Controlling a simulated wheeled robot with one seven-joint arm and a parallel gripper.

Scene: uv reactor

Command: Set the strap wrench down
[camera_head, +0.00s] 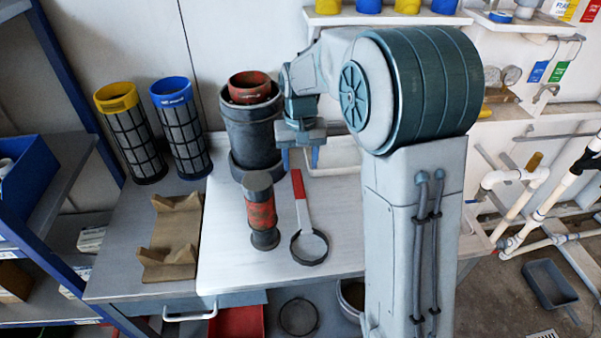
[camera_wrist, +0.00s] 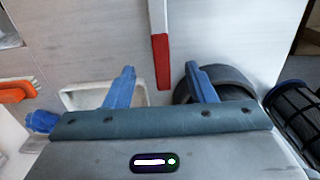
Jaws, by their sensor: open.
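The strap wrench has a red handle, a pale shank and a dark round loop (camera_head: 309,262). It lies on the white worktop, loop towards the front edge and handle pointing back. My gripper (camera_head: 300,160) is above the worktop just behind the handle's end. In the wrist view, the red handle (camera_wrist: 161,62) shows between the two blue fingers of my gripper (camera_wrist: 160,70). The fingers are spread, with a gap on each side of the handle, and hold nothing. The exact height of the fingers over the handle cannot be told.
A dark cylinder with a red band (camera_head: 261,212) stands left of the wrench. Behind it is a large dark housing (camera_head: 250,135) with a red piece on top. Yellow-topped (camera_head: 131,130) and blue-topped (camera_head: 181,125) filters and a brown cradle (camera_head: 172,235) stand left. A white tray (camera_head: 340,168) lies behind.

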